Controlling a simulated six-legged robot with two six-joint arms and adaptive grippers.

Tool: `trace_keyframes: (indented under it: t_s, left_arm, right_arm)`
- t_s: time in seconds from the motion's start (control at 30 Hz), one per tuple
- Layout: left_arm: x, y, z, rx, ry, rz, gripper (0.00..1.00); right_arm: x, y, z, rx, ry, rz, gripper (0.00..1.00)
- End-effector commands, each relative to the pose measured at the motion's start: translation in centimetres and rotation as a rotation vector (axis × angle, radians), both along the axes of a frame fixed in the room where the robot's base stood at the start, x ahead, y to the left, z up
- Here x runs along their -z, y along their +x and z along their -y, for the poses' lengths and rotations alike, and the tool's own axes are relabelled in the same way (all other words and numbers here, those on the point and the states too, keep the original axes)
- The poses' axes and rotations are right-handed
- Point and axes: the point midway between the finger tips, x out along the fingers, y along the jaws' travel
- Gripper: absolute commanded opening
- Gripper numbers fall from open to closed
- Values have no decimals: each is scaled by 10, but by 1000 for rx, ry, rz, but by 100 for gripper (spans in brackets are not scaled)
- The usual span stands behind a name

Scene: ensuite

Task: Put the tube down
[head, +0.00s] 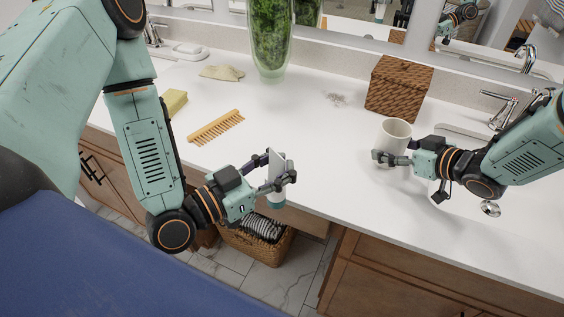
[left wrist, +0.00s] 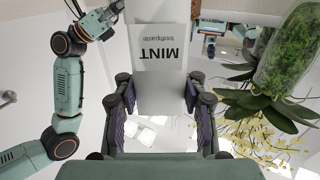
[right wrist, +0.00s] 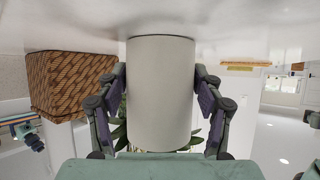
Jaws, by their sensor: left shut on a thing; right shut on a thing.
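In the left wrist view the tube (left wrist: 160,68) sits between the fingers, with "MINT toothpaste" upside down. My right gripper (head: 388,157) is shut on a white cup (head: 396,130) on the counter. The cup (right wrist: 160,95) fills the middle of the right wrist view, its sides between the fingers.
The white counter (head: 310,140) has free room in the middle. A wooden comb (head: 216,127), a yellow sponge (head: 174,102) and a folded cloth (head: 222,72) lie left. A glass vase of greenery (head: 269,40) and a wicker box (head: 398,88) stand behind. A basket (head: 265,250) sits below.

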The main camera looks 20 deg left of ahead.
Motion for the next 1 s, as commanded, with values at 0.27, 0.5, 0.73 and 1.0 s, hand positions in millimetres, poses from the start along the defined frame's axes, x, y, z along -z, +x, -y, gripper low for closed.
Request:
trace_keyframes:
  t_s: [0.27,0.5,0.73,1.0]
  left_arm:
    - [0,1,0,2,0,2,0]
    - [-11,41,21,87,10,13,0]
    - [-49,116,64,193,22,16,0]
    - [-124,187,130,261,16,25,0]
  right_arm:
    - [1,0,0,0,-2,-2,49]
    - [1,-1,0,0,-2,-2,49]
    - [1,-1,0,0,-2,-2,49]
    - [2,-1,1,2,-3,-3,49]
